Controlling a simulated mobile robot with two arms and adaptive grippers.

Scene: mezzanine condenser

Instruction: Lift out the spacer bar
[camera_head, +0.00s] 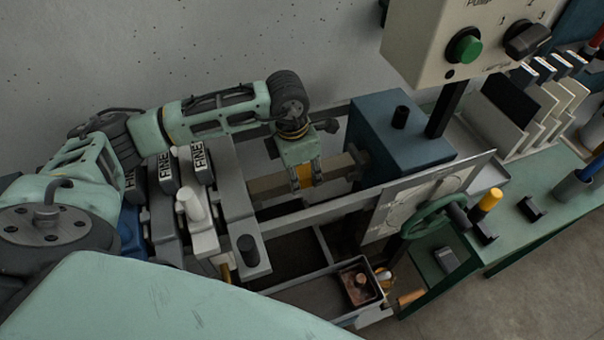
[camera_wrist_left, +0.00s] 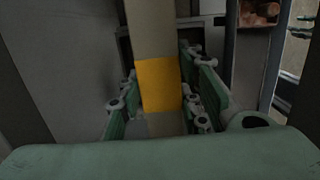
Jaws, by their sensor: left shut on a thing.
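The spacer bar (camera_head: 270,187) is a long beige-grey bar with a yellow band around its middle. In the head view it lies level between the grey plates on the left and the blue block on the right. My left gripper (camera_head: 302,178) reaches down onto it from above and is shut on it at the yellow band. In the left wrist view the spacer bar (camera_wrist_left: 152,28) runs up the picture, with its yellow band between the green fingers (camera_wrist_left: 160,95). The bar's ends are partly hidden. My right gripper is not in view.
Grey plates (camera_head: 232,183) with labelled ones beside them stand left of the bar. A blue block (camera_head: 405,140) stands at its right end. A long rail (camera_head: 320,213) runs in front. A control box (camera_head: 425,50) hangs above right. A green handwheel (camera_head: 432,218) stands front right.

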